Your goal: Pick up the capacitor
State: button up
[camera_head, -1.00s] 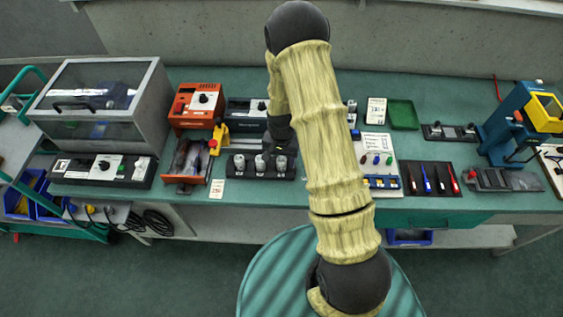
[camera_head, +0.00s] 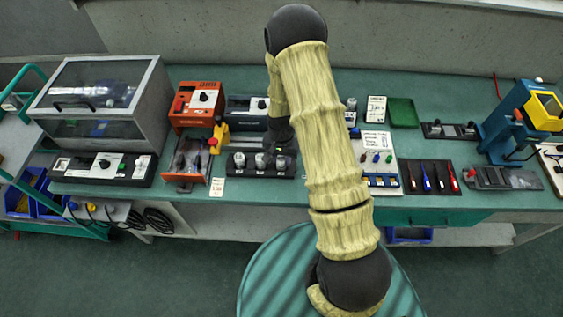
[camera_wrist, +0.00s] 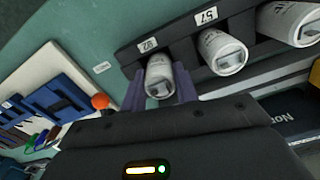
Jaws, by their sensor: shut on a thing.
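The capacitor (camera_wrist: 159,75) is a silver-white cylinder in the wrist view, in the rack slot labelled 92. My gripper (camera_wrist: 160,90) has its two dark fingers on either side of it and is shut on it. The capacitor still appears seated at the black rack (camera_wrist: 185,50); I cannot tell whether it is lifted. Two similar cylinders sit beside it, one (camera_wrist: 222,50) by the label 57 and one (camera_wrist: 290,22) further right. In the head view the rack (camera_head: 240,172) stands on the bench, and my arm partly covers its right end.
Left of the rack are an orange machine (camera_head: 196,104) and a clear-lidded box (camera_head: 100,95). Right of my arm are a white board (camera_head: 378,150), a dark mat with screwdrivers (camera_head: 430,178), a green tray (camera_head: 403,113) and a blue-yellow press (camera_head: 525,115).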

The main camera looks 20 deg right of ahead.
jog(key=shift+r, duration=0.1)
notch_tip(320, 180, up, 10)
jog(key=shift+f+b, duration=0.1)
jog(key=shift+b, duration=0.8)
notch_tip(320, 180, up, 5)
jog(key=p, duration=0.4)
dwell(0.7)
dwell(0.4)
